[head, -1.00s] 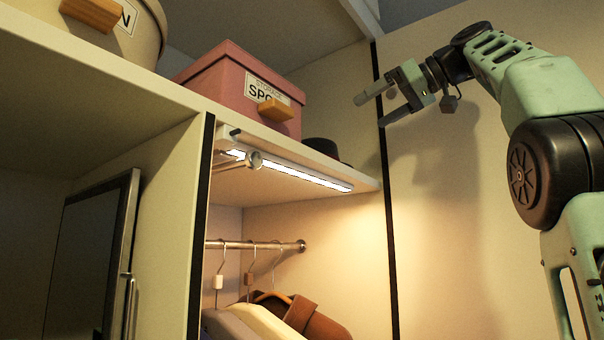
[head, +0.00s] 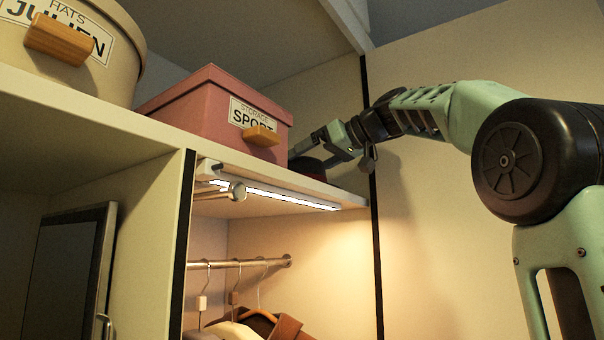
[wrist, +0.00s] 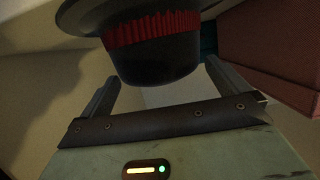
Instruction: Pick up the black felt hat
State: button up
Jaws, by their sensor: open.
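The black felt hat (wrist: 150,62) with a red ribbed band fills the upper middle of the wrist view, its crown between the two fingers of my open gripper (wrist: 150,90). I cannot tell whether the fingers touch it. In the head view the hat (head: 306,166) is a dark shape on the upper shelf, right of the pink box, mostly hidden by the shelf edge and my gripper (head: 312,150). My gripper reaches in from the right over the shelf.
The pink SPORT storage box (head: 205,110) stands close left of the hat; it also shows at right in the wrist view (wrist: 270,55). A round cream hat box (head: 110,70) is further left. A lit lamp strip (head: 285,196) runs under the shelf (head: 345,198), above a clothes rail (head: 250,263).

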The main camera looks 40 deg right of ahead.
jog(key=shift+p+x, duration=0.65)
jog(key=shift+x, duration=0.45)
jog(key=shift+w+a+f, duration=0.15)
jog(key=shift+w+f, duration=0.05)
jog(key=shift+w, duration=0.25)
jog(key=c, duration=1.1)
jog(key=shift+o, duration=0.2)
jog(key=shift+r, duration=0.1)
